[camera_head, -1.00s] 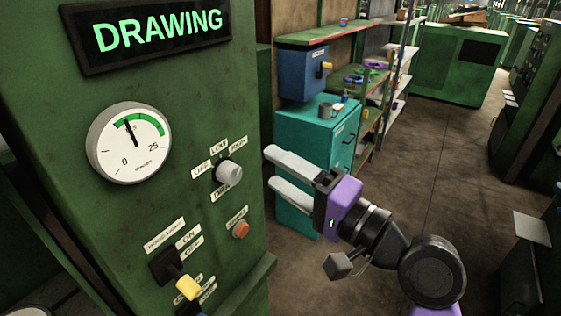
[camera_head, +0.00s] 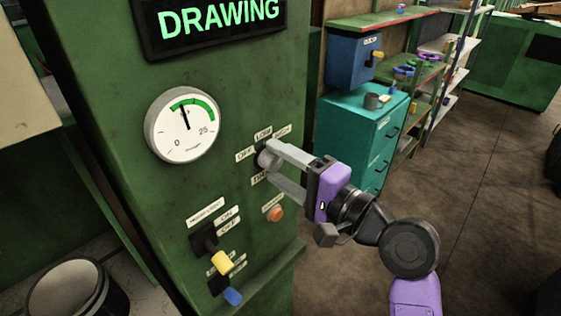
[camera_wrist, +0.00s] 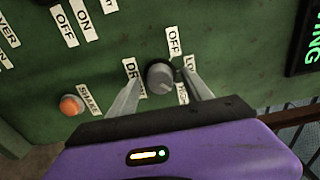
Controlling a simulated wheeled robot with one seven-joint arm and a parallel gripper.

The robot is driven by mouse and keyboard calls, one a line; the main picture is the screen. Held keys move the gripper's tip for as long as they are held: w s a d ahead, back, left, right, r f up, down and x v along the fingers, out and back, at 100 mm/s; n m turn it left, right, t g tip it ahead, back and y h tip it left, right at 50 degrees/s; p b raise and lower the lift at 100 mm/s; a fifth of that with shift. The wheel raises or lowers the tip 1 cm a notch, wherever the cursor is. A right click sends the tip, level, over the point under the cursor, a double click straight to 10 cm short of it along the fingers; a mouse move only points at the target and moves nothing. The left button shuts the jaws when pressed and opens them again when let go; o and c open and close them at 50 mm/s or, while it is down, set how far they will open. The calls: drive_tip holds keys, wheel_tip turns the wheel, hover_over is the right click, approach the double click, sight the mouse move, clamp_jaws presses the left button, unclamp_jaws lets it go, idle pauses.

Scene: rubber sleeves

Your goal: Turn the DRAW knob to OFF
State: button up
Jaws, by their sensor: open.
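The DRAW knob (camera_head: 266,160) is a grey round knob on the green machine panel, with OFF, LOW and HIGH labels around it. In the wrist view the knob (camera_wrist: 160,76) sits between the two fingers of my gripper (camera_wrist: 161,88). The fingers are open, one on each side of the knob, with the tips at the panel. In the head view my gripper (camera_head: 270,168) partly covers the knob and the DRAW label. In the wrist view the OFF label (camera_wrist: 174,40) is beyond the knob. I cannot tell which label the knob points to.
A lit DRAWING sign (camera_head: 218,18) and a round gauge (camera_head: 183,127) are on the panel. An orange button (camera_head: 276,214), a yellow-handled switch (camera_head: 221,262) and a blue-handled switch (camera_head: 231,296) are below the knob. A teal cabinet (camera_head: 345,135) stands behind to the right.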

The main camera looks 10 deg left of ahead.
clamp_jaws()
drive_tip(key=shift+f+n+b, duration=0.15)
drive_tip(key=shift+n+b, duration=0.25)
drive_tip(key=shift+b, duration=0.05)
drive_tip(key=n+b, duration=0.2)
drive_tip(key=n, duration=0.1)
drive_tip(key=shift+f+b, duration=0.1)
drive_tip(key=shift+b, duration=0.2)
drive_tip(key=n+b, duration=0.4)
drive_tip(key=n, duration=0.1)
drive_tip(key=shift+b, duration=0.35)
drive_tip(key=n+b, duration=0.4)
drive_tip(key=n, duration=0.1)
drive_tip(key=shift+n+b, duration=0.3)
drive_tip(key=shift+n, duration=0.1)
drive_tip(key=shift+n+b, duration=1.25)
drive_tip(key=shift+n, duration=0.35)
